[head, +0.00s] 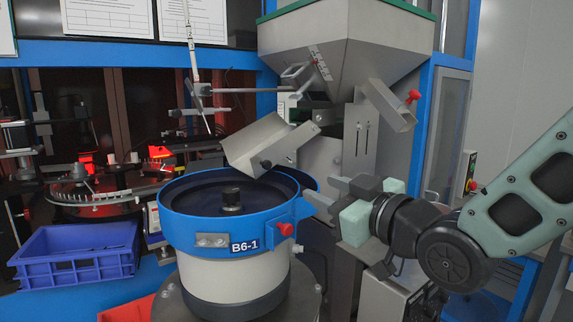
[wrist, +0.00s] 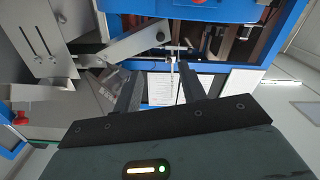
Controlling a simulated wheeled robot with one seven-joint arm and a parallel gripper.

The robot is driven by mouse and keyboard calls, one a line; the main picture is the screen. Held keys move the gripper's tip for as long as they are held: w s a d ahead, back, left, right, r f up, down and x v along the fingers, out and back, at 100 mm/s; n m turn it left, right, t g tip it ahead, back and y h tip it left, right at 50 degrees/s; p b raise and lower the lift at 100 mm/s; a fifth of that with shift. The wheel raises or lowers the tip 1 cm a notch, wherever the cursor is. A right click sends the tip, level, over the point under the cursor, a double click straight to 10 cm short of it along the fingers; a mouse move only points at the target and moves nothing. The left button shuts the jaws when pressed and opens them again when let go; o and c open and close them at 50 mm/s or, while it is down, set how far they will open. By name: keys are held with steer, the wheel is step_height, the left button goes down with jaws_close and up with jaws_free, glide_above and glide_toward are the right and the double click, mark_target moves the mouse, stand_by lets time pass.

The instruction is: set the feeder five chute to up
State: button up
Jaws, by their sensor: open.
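A grey metal chute (head: 268,145) hangs tilted over the blue-rimmed bowl feeder (head: 180,196), its lower lip toward the left. A dark knob sits on its side. The only label I can read on the bowl is B6-1; I see no number five. My gripper (head: 322,192) is open and empty, right of the bowl and to the lower right of the chute, apart from it. In the wrist view my gripper (wrist: 161,88) shows two spread dark fingers with nothing between them. A grey metal piece, probably the chute (wrist: 130,42), lies beyond them at upper left.
A large grey hopper (head: 350,42) stands above, with a slotted bracket (head: 360,138) and a small spout (head: 388,105) with a red knob (head: 413,96). A red knob (head: 286,229) sticks out from the bowl. A blue crate (head: 75,252) stands left.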

mark_target(269, 167)
steer(key=p+x, duration=0.5)
steer(key=x, duration=1.1)
steer(key=shift+w+a+p, duration=0.3)
steer(key=shift+p, duration=0.1)
steer(key=shift+c, duration=0.3)
jaws_close()
